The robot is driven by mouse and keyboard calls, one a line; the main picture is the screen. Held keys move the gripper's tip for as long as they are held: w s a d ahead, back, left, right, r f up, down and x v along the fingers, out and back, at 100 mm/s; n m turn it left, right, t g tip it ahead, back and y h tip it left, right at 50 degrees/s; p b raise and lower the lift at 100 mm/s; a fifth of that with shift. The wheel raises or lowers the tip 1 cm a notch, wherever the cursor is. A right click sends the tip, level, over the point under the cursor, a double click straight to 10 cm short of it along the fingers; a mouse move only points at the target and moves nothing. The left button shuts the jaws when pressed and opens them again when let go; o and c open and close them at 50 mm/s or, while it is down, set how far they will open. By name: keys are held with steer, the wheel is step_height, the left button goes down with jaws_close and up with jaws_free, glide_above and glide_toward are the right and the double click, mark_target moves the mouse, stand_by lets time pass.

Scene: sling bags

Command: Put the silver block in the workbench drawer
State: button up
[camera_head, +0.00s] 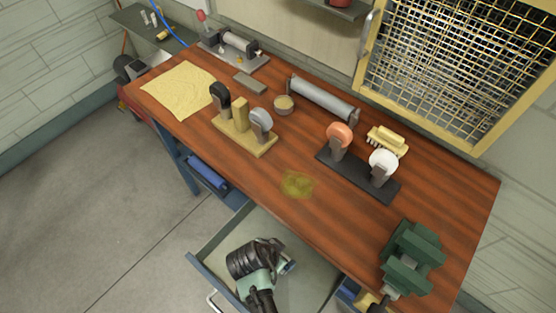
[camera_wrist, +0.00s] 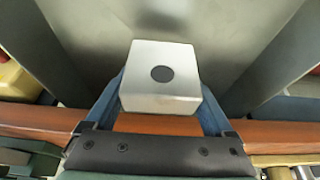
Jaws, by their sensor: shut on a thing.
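The silver block (camera_wrist: 180,88) is a pale metallic box with a dark round spot on its face. In the wrist view it sits between the two blue fingers of my gripper (camera_wrist: 162,98), which is shut on it. The workbench drawer (camera_head: 217,255) is pulled open below the bench front in the head view. My arm and gripper (camera_head: 288,266) are over the drawer opening there. The block cannot be clearly made out in the head view. The drawer's grey inside (camera_wrist: 105,25) fills the upper wrist view, beyond the block. I cannot tell the block's height above its floor.
The wooden workbench (camera_head: 330,215) lies beside the drawer. It carries a green vise (camera_head: 412,258) at the right, a wooden stand (camera_head: 243,133), a dark stand (camera_head: 357,176) and a grey roller (camera_head: 322,98). The bench edge runs close to my gripper. Floor at left is clear.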

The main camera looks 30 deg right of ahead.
steer(key=shift+f, duration=1.75)
steer(key=shift+f+b, duration=0.2)
steer(key=shift+b, duration=0.1)
steer(key=o, duration=1.5)
steer(key=shift+o, duration=0.2)
steer(key=shift+r, duration=0.1)
